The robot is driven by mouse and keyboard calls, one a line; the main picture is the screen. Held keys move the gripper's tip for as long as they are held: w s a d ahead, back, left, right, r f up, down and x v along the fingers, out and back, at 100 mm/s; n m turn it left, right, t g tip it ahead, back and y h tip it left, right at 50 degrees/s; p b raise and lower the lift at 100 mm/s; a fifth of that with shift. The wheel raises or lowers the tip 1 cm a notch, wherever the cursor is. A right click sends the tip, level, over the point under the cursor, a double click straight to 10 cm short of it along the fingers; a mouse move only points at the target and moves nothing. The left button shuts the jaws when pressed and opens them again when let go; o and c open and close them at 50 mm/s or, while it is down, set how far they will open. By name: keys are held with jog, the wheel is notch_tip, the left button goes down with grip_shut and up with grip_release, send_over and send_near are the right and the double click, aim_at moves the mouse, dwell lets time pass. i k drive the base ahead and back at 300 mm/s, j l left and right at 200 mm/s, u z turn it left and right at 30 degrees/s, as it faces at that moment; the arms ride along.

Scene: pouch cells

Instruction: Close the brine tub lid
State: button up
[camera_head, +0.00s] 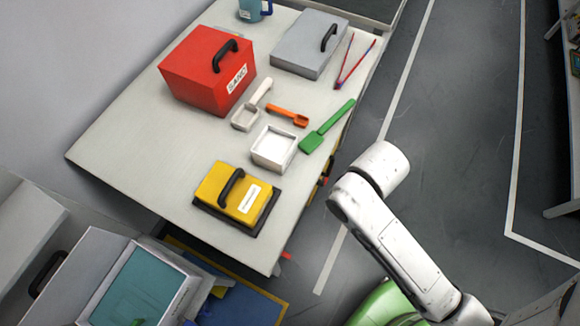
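At the lower left, below the table's near edge, stands a pale grey open-topped tub (188,290) with a teal inside, which looks like the brine tub. A small green thing shows in it at the bottom edge of the view. A grey panel (88,262) with a black handle (47,273) stands raised along the tub's left side and looks like its lid, open. The tub's lower part is cut off by the frame. My white arm shows at the right, well away from the tub and lid. My gripper is not visible.
The table (130,150) holds a red box (195,70), a grey lidded box (300,45), a yellow lidded box (225,185), a white tray (289,133), an orange scoop (285,115) and a green scoop (325,128). Grey floor (455,150) at right is open.

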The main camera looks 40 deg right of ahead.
aim_at(63, 299)
jog(key=u, duration=1.05)
jog(key=i+l+u, duration=0.15)
jog(key=i+l, duration=0.2)
jog(key=l, duration=0.15)
jog(key=i+l+u, duration=0.15)
jog(key=i+l, duration=0.2)
jog(key=l, duration=0.15)
jog(key=k+l, duration=0.1)
jog(key=i+j, duration=0.1)
